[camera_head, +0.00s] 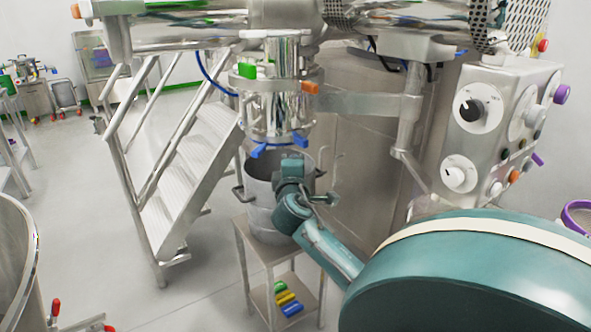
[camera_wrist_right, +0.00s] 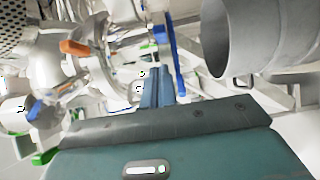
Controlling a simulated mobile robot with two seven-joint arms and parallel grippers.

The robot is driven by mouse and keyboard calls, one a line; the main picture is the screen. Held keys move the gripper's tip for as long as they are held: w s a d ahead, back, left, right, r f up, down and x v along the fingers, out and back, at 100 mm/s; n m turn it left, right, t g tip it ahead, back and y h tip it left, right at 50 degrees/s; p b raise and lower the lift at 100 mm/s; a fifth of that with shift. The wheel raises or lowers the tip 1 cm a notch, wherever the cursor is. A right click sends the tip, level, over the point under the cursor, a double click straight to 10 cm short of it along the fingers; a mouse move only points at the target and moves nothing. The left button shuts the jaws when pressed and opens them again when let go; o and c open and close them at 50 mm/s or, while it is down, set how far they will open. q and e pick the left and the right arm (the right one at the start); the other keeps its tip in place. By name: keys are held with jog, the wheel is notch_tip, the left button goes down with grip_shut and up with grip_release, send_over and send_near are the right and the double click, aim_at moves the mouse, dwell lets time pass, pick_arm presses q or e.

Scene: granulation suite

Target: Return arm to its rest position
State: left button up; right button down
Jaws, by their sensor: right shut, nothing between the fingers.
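My right arm, teal, comes in from the right in the head view. Its hand (camera_head: 291,163) is in front of the gap between the steel hopper (camera_head: 268,98) and the grey open pot (camera_head: 262,208). In the right wrist view my right gripper (camera_wrist_right: 156,75) has its narrow blue-grey fingers together, with nothing held. The pot (camera_wrist_right: 235,40) lies to the right of the fingers there, and the hopper's fittings, with an orange clamp (camera_wrist_right: 76,47) and a long blue handle (camera_wrist_right: 166,42), lie to the left and close by. My left arm is not in view.
The pot stands on a small steel stand (camera_head: 241,248) with coloured items on its lower shelf. Metal stairs (camera_head: 170,185) are to the left. A control panel with dials (camera_head: 497,125) is to the right. A large steel drum rim (camera_head: 34,250) is at lower left. Floor between is clear.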

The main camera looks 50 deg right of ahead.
jog(key=shift+s+a, duration=0.45)
jog(key=shift+s, duration=0.25)
jog(key=s+a+f+t+y+p, duration=0.1)
jog(key=s+a+f+y+p, duration=0.1)
jog(key=a+f+y, duration=1.25)
jog(key=s+a+f+m+y, duration=0.1)
jog(key=s+a+f, duration=0.2)
jog(key=a, duration=0.5)
jog(key=s+a+f+m+g+y, duration=0.1)
jog(key=s+a+f+m, duration=0.1)
jog(key=s+a+f, duration=0.2)
jog(key=s+a+f+m+y+p, duration=0.1)
jog(key=s+a+f, duration=0.3)
jog(key=a, duration=0.8)
jog(key=s, duration=0.2)
jog(key=shift+s+a+f+m, duration=0.15)
jog(key=shift+s+a+m, duration=0.15)
jog(key=shift+s, duration=0.05)
jog(key=shift+d, duration=0.15)
